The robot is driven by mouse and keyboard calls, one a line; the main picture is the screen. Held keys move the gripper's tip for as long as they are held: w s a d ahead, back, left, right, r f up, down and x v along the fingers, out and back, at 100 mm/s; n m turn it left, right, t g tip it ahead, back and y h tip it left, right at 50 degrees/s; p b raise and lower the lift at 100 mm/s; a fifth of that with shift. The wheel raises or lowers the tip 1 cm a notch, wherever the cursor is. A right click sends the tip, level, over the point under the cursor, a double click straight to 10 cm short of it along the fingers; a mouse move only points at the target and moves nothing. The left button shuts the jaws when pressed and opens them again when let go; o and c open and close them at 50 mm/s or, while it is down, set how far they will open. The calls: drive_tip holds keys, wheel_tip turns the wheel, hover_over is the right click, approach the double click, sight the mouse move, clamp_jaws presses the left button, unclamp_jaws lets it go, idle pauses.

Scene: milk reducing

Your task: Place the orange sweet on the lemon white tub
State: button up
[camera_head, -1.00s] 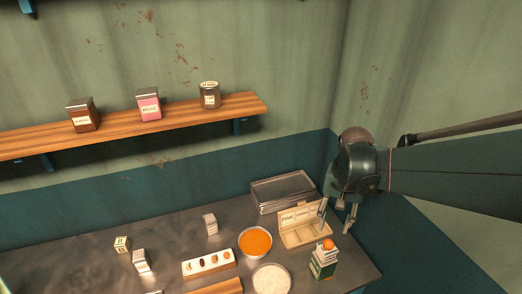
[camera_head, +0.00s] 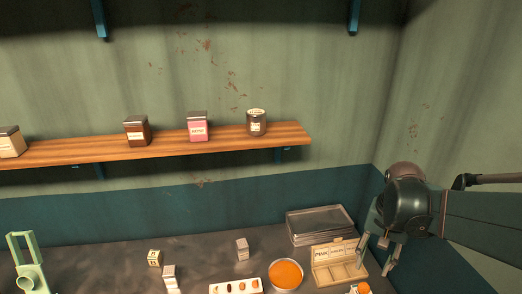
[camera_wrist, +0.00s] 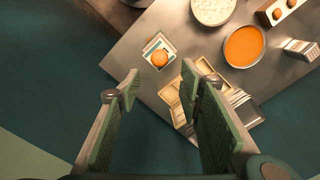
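The orange sweet (camera_wrist: 159,58) is a small round ball on top of a stack of small pale and green boxes (camera_wrist: 151,45). It also shows at the bottom edge of the head view (camera_head: 363,287). My gripper (camera_wrist: 160,80) is open and empty, its two green-padded fingers wide apart. In the head view my gripper (camera_head: 374,262) hangs at the right end of the counter, beside a cream divided box marked PINK (camera_head: 322,281). I cannot pick out a tub labelled lemon; a round white-filled bowl (camera_wrist: 213,8) is at the top of the wrist view.
A bowl of orange filling (camera_head: 285,274) stands left of the divided box, with metal trays (camera_head: 320,224) behind. A sweets rack (camera_head: 235,287), a grey-white block (camera_head: 242,249) and a pale green stand (camera_head: 27,265) are further left. Jars stand on the wall shelf (camera_head: 90,156).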

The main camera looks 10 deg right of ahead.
drive_tip(key=a+r+n+t, duration=0.3)
drive_tip(key=a+r+n, duration=0.1)
drive_tip(key=a, duration=0.6)
drive_tip(key=a+r+n+t, duration=0.4)
drive_tip(key=a+r+n, duration=0.1)
drive_tip(key=a, duration=0.5)
drive_tip(key=shift+s, duration=0.15)
